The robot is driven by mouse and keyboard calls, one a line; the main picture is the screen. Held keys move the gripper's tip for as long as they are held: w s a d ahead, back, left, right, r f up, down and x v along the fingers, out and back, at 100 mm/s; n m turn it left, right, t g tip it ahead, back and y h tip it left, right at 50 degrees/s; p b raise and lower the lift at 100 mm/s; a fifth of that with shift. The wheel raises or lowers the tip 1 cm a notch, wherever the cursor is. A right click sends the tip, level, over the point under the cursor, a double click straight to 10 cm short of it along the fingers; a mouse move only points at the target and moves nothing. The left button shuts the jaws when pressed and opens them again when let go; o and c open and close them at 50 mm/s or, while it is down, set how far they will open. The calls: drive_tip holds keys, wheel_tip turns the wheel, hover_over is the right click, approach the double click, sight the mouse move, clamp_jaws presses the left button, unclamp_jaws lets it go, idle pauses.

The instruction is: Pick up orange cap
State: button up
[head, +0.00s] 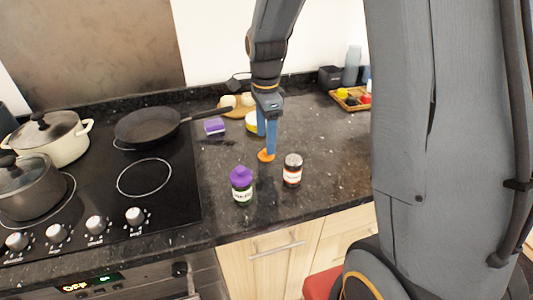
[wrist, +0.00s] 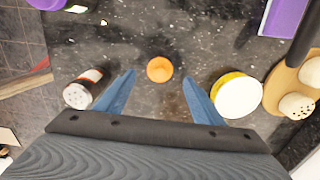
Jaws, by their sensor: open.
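The orange cap (head: 266,156) lies on the dark granite counter, below my gripper in the head view. In the wrist view the orange cap (wrist: 160,69) is round and sits between and a little beyond my two blue fingers. My gripper (head: 267,141) points down over the counter, close to the cap. In the wrist view my gripper (wrist: 158,84) is open, with nothing between its fingers. I cannot tell whether a finger touches the cap.
A spice jar (head: 292,170) stands just right of the cap, and a purple-lidded jar (head: 241,186) stands front left. A yellow-and-white container (wrist: 238,95) is near one finger. A purple sponge (head: 214,127), frying pan (head: 147,127) and wooden board (head: 238,108) lie behind.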

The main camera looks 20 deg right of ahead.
sight(263, 155)
drive_tip(key=shift+d+f+p, duration=0.1)
drive_tip(key=shift+f+p, duration=0.55)
drive_tip(key=shift+f, duration=1.45)
drive_tip(key=c, duration=1.1)
